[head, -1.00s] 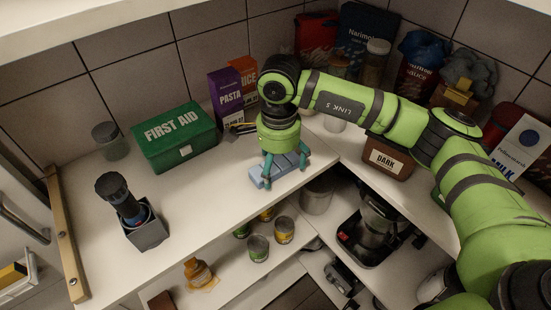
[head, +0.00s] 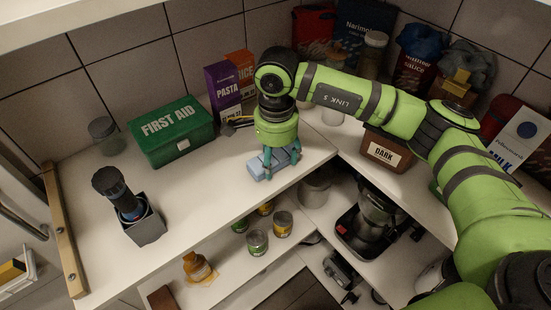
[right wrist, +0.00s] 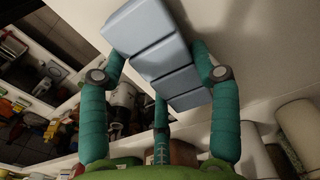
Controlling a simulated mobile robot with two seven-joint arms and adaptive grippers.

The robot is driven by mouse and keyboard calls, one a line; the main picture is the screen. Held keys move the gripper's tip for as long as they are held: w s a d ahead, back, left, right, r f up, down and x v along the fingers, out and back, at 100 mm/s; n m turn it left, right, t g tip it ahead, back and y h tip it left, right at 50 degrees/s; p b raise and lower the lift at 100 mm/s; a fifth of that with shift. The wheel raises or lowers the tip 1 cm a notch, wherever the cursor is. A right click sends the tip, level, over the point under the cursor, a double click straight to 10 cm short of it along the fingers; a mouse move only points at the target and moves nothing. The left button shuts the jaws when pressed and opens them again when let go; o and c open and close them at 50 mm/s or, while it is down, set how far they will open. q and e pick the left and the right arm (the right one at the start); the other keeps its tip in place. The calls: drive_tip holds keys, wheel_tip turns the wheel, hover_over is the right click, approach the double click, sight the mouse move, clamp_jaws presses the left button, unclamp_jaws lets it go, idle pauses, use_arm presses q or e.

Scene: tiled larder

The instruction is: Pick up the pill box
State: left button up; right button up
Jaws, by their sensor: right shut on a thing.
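The pill box (head: 256,169) is light blue-grey and long, with a row of lidded sections. It is at the front edge of the white upper shelf, right of the first aid box. My right gripper (head: 268,167) comes down over it from above and is shut on it. In the right wrist view the pill box (right wrist: 158,50) sits between the teal fingers (right wrist: 165,85), with fingers on both sides. I cannot tell whether its underside is clear of the shelf. My left gripper is not in view.
A green first aid box (head: 172,132) and a purple pasta box (head: 224,91) stand behind and to the left. A brown DARK box (head: 385,152) is to the right. A grey holder with a dark torch (head: 145,225) stands front left. Free shelf lies between it and the pill box.

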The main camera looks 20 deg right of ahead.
sight(278, 160)
drive_tip(key=r+b, duration=0.1)
drive_tip(key=r, duration=0.1)
drive_tip(key=r+b, duration=0.1)
drive_tip(key=shift+s+d+r+b, duration=0.1)
drive_tip(key=shift+s+r+b, duration=0.15)
drive_tip(key=shift+b, duration=0.1)
drive_tip(key=s+d+r+b, duration=0.35)
drive_tip(key=s+r, duration=0.35)
drive_tip(key=s, duration=0.3)
wheel_tip(278, 160, up, 10)
drive_tip(key=p, duration=1)
drive_tip(key=shift+s, duration=0.25)
